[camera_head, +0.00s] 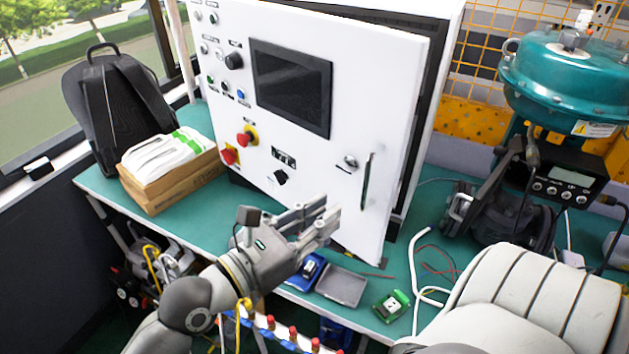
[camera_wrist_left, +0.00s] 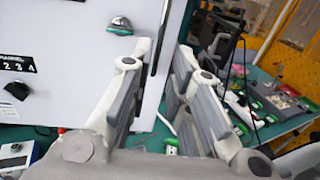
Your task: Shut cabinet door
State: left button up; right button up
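The white cabinet door (camera_head: 365,80) stands ajar in the head view, with a dark gap along its right edge. Its front carries a dark screen, buttons and knobs. A slim dark handle (camera_head: 367,181) is near the right edge, with a round silver lock (camera_head: 350,162) beside it. In the left wrist view the door (camera_wrist_left: 80,45) fills the left side, and its handle (camera_wrist_left: 161,38) shows just beyond the fingers. My left gripper (camera_head: 328,221) is in front of the lower door, below and left of the handle. Its fingers (camera_wrist_left: 165,62) are apart with nothing between them. My right gripper is out of view.
A green table (camera_head: 205,235) carries the cabinet. A grey tray (camera_head: 341,287), a blue device (camera_head: 308,272) and a small green board (camera_head: 391,306) lie below the door. A teal valve actuator (camera_head: 565,75) stands right; a box (camera_head: 170,185) and backpack (camera_head: 118,105) are left.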

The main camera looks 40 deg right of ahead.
pick_arm(q)
jog(key=shift+a, duration=0.6)
